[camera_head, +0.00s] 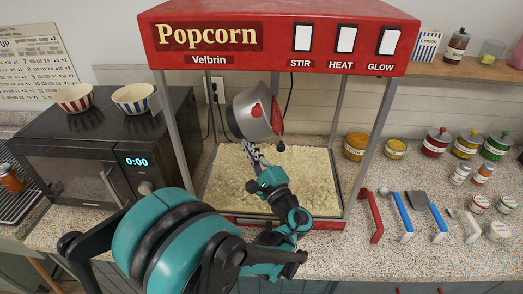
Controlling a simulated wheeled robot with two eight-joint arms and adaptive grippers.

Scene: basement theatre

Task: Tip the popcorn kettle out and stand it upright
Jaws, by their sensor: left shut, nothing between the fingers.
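The popcorn kettle (246,111) is a silver pot with red parts, hanging inside the red popcorn machine (340,20). It looks tilted, with its rim side toward the right. A bed of popcorn (309,175) covers the machine floor below it. My left gripper (254,154) reaches into the machine just under the kettle. Its grey fingers are shut with nothing between them. Whether they touch the kettle is hard to tell. My right gripper is not in view.
A black microwave (75,160) with two striped bowls (133,98) on top stands left of the machine. Several tools, including a grey scoop (418,198), lie on the right counter near jars (436,142). The machine's posts (372,138) frame the opening.

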